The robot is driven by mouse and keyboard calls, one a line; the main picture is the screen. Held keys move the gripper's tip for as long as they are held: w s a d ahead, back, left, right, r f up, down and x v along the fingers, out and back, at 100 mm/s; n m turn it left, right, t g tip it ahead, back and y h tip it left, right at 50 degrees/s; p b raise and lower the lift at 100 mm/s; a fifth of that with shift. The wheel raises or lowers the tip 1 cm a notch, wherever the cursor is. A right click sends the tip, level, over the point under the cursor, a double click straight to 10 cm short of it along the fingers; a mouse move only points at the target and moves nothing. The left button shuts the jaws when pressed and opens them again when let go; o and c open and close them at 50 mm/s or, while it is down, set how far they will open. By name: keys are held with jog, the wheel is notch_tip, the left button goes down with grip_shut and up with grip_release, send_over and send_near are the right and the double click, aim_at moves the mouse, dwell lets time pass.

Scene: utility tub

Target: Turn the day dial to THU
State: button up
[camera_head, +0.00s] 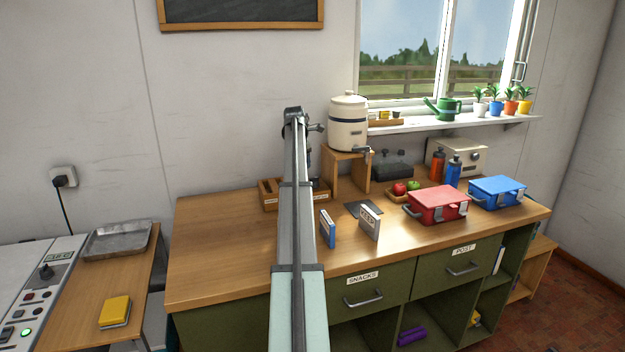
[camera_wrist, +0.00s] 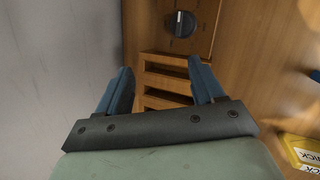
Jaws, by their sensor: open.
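A dark round knob (camera_wrist: 182,24) with a small white mark sits on a wooden panel at the top of the wrist view. It looks like the day dial, but no day lettering can be read. My gripper (camera_wrist: 160,72) is open and empty, with its two blue fingers spread apart. The knob lies beyond the fingertips, a little right of the middle between them, and no finger touches it. In the head view, my arm stands in front of part of a wooden organizer (camera_head: 268,194), and neither the knob nor my fingers can be made out there.
A slotted wooden rack (camera_wrist: 165,82) lies between and behind my fingers. A grey wall (camera_wrist: 50,80) is close on the left. A yellow labelled item (camera_wrist: 302,150) is at lower right. A blue box (camera_head: 328,229) and a grey box (camera_head: 369,221) stand upright on the counter (camera_head: 225,240).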

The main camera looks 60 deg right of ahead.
aim_at(315, 178)
jog(key=s+d+r+m, duration=0.2)
jog(key=s+d+m, duration=0.15)
jog(key=s, duration=0.55)
jog(key=w+f+m, duration=0.2)
jog(key=f+m, duration=0.2)
jog(key=m, duration=0.1)
jog(key=w+d+f+m+t+y, duration=0.1)
jog(key=f+m, duration=0.3)
jog(key=m, duration=0.2)
jog(key=w+f+m+t+y, duration=0.1)
jog(key=w+f+m, duration=0.1)
jog(key=f+m, duration=0.2)
jog(key=shift+w+d+f+m, duration=0.15)
jog(key=shift+w+m, duration=0.2)
jog(key=shift+m, duration=0.5)
jog(key=c, duration=1.1)
